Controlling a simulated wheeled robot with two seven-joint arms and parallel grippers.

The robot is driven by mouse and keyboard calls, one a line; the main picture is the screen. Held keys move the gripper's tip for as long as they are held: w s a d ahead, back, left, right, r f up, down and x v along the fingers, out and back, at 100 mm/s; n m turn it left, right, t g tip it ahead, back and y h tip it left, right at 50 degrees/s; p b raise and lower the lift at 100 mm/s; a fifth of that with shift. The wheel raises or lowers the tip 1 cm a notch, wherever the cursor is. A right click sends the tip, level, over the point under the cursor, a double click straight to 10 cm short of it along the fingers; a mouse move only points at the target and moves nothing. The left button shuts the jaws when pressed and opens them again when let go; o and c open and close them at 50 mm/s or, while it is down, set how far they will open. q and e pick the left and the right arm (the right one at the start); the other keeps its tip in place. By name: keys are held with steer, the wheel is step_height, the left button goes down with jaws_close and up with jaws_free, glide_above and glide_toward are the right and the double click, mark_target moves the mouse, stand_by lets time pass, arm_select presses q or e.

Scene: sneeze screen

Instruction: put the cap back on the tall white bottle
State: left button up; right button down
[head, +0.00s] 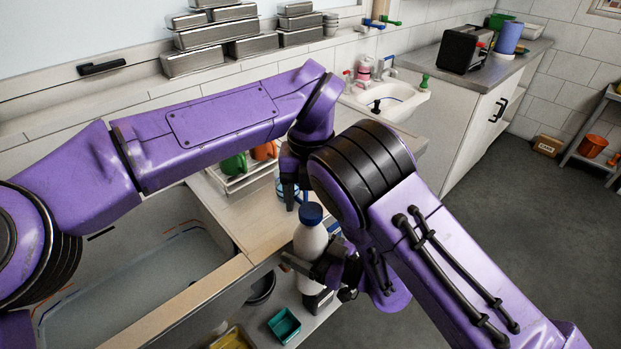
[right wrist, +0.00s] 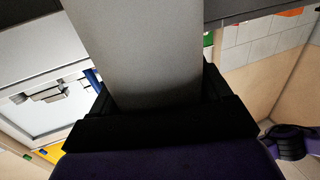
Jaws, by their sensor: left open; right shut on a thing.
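The tall white bottle (head: 311,243) is upright in the head view, in front of the counter's edge. My right gripper (head: 318,268) is shut on its lower body. In the right wrist view the bottle (right wrist: 140,50) is a wide pale shape between the black fingers (right wrist: 155,100). The blue cap (head: 311,214) sits at the top of the bottle; I cannot tell whether it is screwed down. My left gripper (head: 291,193) is open, just above and to the left of the cap, and appears apart from it. My arms hide part of the space around it.
A wooden counter (head: 237,215) with a dish rack (head: 240,178) lies behind the bottle. Below the counter edge are a teal container (head: 284,326) and a dark bowl (head: 260,288). Open floor (head: 510,240) lies to the right.

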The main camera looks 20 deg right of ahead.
arm_select(q)
steer(key=shift+f, duration=1)
steer(key=c, duration=1.1)
steer(key=o, duration=1.2)
steer(key=shift+o, duration=0.2)
step_height(320, 180, up, 12)
